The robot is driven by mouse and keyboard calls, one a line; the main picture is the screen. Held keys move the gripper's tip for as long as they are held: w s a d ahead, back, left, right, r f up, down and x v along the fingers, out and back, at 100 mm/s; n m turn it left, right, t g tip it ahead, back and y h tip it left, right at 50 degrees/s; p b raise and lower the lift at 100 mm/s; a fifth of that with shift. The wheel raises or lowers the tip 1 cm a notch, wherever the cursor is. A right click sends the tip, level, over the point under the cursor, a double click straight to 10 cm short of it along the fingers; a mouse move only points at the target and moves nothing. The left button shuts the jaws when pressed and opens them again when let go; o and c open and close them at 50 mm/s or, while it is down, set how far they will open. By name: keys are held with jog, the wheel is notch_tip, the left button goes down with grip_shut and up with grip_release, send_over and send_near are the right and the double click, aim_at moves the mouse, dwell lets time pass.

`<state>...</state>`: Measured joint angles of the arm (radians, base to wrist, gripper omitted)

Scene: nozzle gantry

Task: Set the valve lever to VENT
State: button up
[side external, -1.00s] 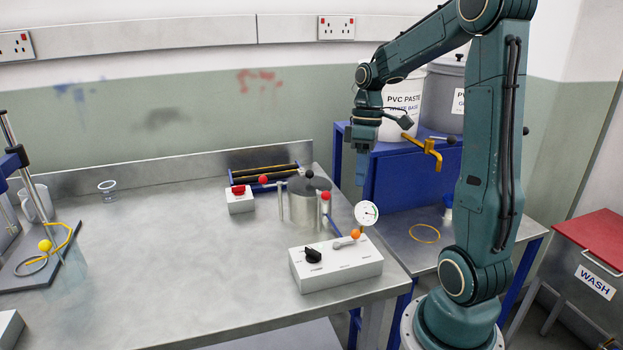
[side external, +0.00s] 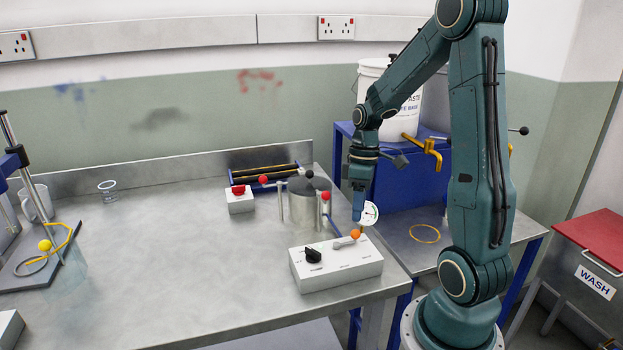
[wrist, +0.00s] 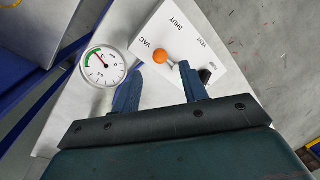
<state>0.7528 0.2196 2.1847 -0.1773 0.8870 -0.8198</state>
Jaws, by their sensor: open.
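The valve lever (side external: 345,241) is a grey bar with an orange ball knob (side external: 355,234) at its end. It sits on top of a white control box (side external: 340,273) near the front right of the bench. In the wrist view the orange knob (wrist: 159,57) lies just beyond the fingertips, between their lines, and labels VAC, SHUT and VENT show on the box (wrist: 195,30). The knob is nearest the VAC label. My gripper (wrist: 158,75) is open and empty. In the side view my gripper (side external: 358,215) points down just above the knob; contact cannot be told.
A dial gauge (wrist: 101,67) stands close beside my gripper. A black knob (side external: 313,255) is on the same box. Behind are a metal pot (side external: 303,205), red-ball rods and a red button box (side external: 240,200). The bench's left middle is clear.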

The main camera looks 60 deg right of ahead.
jog(key=shift+s+a+f, duration=0.1)
jog(key=shift+a+f, duration=0.1)
jog(key=shift+f, duration=0.7)
jog(key=shift+w+a+f, duration=0.1)
jog(key=shift+a+f, duration=0.05)
jog(key=shift+f, duration=0.75)
jog(key=shift+s+a+f, duration=0.1)
jog(key=shift+a+f, duration=0.1)
jog(key=shift+f, duration=0.7)
jog(key=shift+c, duration=0.2)
grip_shut()
